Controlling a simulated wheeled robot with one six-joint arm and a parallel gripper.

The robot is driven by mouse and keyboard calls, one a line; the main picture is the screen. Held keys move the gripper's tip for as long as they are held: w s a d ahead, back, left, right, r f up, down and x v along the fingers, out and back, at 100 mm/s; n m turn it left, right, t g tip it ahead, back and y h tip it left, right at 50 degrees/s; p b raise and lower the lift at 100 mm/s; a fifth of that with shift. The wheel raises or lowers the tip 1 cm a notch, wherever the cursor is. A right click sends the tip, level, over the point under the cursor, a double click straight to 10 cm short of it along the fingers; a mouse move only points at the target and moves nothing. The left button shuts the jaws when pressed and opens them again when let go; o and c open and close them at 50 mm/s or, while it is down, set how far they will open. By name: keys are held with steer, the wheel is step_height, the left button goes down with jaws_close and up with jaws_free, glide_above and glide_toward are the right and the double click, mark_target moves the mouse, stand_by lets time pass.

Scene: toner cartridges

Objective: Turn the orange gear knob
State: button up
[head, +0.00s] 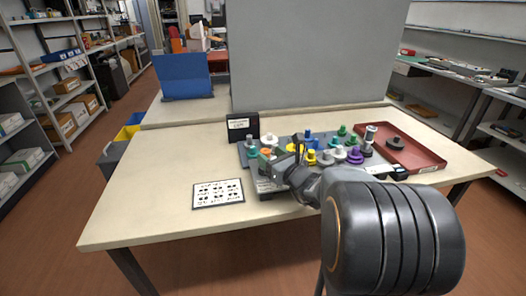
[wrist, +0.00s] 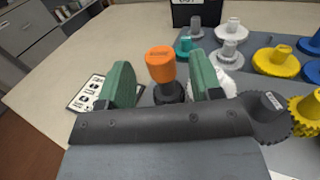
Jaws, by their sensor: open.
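The orange gear knob (wrist: 160,64) stands upright on a dark round base in the wrist view, between my two green fingertips. In the head view the orange knob (head: 265,153) shows at the left part of the grey board, partly hidden by my gripper. My gripper (wrist: 163,84) is open, with one finger to the left of the knob and one to the right. A gap shows between the knob and each finger. My gripper (head: 272,160) also shows in the head view over the board's left front.
Grey, yellow, teal, blue, green and purple (head: 355,156) gear knobs crowd the grey board (wrist: 262,38). A dark gear (wrist: 264,118) sits close to the right finger. A red tray (head: 425,158) stands right, a black sign (head: 243,126) behind, and a printed card (head: 218,193) left.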

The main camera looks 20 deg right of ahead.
mark_target(262, 150)
steer(key=shift+x, duration=2.4)
steer(key=c, duration=0.9)
steer(key=n+g+y+p, duration=0.1)
steer(key=n+y, duration=0.1)
steer(key=y, duration=0.2)
steer(key=shift+a+r+n, duration=0.1)
steer(key=shift+r+n, duration=0.05)
steer(key=shift+n, duration=0.25)
steer(key=shift+s+a+n+g+y+p, duration=0.1)
steer(key=shift+n+g+y+p, duration=0.15)
steer(key=shift+n+g+y, duration=0.3)
steer(key=shift+s+a+n+g+y+p, duration=0.1)
steer(key=shift+n+g+y+p, duration=0.2)
steer(key=shift+y, duration=0.45)
steer(key=o, duration=0.9)
